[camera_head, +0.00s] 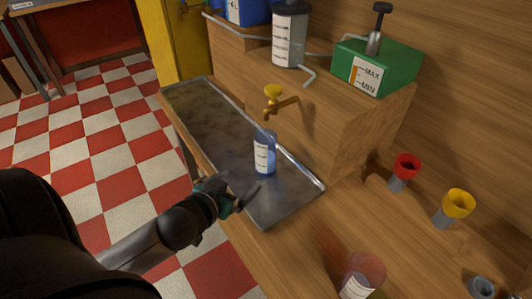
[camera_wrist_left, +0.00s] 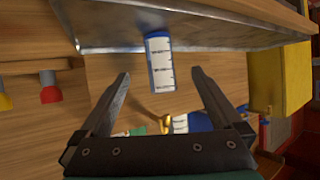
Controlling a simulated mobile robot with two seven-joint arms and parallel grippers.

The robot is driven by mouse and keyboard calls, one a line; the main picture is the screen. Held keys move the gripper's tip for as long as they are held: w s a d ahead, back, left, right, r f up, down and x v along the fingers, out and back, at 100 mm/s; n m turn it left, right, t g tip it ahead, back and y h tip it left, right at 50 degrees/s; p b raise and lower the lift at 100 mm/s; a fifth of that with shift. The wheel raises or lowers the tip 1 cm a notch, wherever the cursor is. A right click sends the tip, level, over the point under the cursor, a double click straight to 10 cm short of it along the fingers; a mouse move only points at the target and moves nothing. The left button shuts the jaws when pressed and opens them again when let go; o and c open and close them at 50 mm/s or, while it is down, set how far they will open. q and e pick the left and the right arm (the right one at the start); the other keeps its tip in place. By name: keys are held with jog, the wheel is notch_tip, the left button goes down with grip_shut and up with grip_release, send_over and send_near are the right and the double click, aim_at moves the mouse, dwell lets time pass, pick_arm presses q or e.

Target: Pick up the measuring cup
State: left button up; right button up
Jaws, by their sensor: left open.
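A clear blue measuring cup (camera_head: 264,156) with a white scale label stands upright in the metal tray (camera_head: 285,208), below the yellow-handled tap (camera_head: 274,96). My left gripper (camera_head: 243,193) is open and empty over the tray's near edge, to the lower left of the cup and apart from it. In the left wrist view, which looks upside down, the cup (camera_wrist_left: 160,62) shows beyond and between the two spread fingertips. A second clear, reddish cup (camera_head: 362,274) with a label stands on the counter at the bottom. My right gripper is not in view.
A wooden block behind the tray carries the tap, a grey labelled container (camera_head: 290,38) and a green MAX/MIN box (camera_head: 376,66). A red-topped piece (camera_head: 405,168) and a yellow-topped piece (camera_head: 456,206) stand on the counter at right. The tray is otherwise empty.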

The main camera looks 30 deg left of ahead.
aim_at(261, 158)
pick_arm(q)
jog(key=shift+t+h, duration=0.3)
jog(key=shift+t, duration=0.4)
jog(key=b+x, duration=0.1)
jog(key=x, duration=0.2)
jog(key=r+x, duration=0.1)
jog(key=x, duration=0.2)
jog(key=b+x, duration=0.1)
jog(key=x, duration=0.3)
jog(key=shift+w+a+r+b, duration=0.2)
jog(key=shift+w+r+b, duration=0.1)
jog(key=shift+w+r, duration=0.05)
jog(key=shift+b+x, duration=0.8)
jog(key=shift+x, duration=2.1)
jog(key=shift+r, duration=0.2)
jog(key=shift+c, duration=0.4)
jog(key=c, duration=1.3)
grip_shut()
